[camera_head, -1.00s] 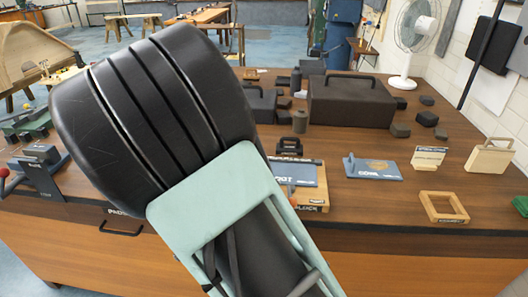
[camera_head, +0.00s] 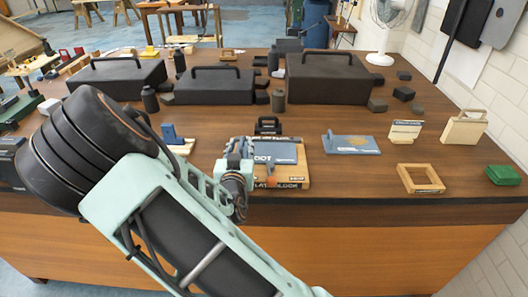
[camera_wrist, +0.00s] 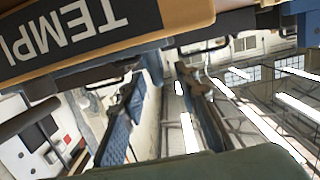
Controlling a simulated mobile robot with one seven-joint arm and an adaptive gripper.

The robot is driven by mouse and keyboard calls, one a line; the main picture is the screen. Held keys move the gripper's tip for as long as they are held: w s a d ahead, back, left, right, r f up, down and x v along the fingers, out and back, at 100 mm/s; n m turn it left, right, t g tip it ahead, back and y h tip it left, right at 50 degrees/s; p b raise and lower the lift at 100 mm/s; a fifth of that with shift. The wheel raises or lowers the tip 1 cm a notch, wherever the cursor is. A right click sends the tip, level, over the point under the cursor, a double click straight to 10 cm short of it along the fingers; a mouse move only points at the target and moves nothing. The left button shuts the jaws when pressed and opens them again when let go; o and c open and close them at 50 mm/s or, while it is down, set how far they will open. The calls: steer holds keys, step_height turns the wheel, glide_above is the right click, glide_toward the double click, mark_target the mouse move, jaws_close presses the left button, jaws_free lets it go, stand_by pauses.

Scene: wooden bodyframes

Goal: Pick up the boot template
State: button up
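The boot template (camera_head: 278,152) is a blue-grey piece with pale letters, of which "OOT" shows in the head view. It lies on a wooden board with a dark lettered strip (camera_head: 292,183) near the front of the table. My gripper (camera_head: 240,180) is at the board's left front corner, and my arm hides part of it. In the wrist view my gripper (camera_wrist: 160,105) shows two fingers apart with nothing between them. The wooden board's label "TEMPL" (camera_wrist: 75,32) appears upside down and close across the top. I cannot tell whether the gripper touches the board.
A blue template (camera_head: 350,143) and an open wooden frame (camera_head: 420,178) lie to the right. A small black handled piece (camera_head: 268,125) stands behind the boot template. Large dark handled boxes (camera_head: 328,78) line the back.

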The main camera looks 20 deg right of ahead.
steer(key=shift+x, duration=1.3)
jaws_close()
steer(key=shift+r, duration=0.15)
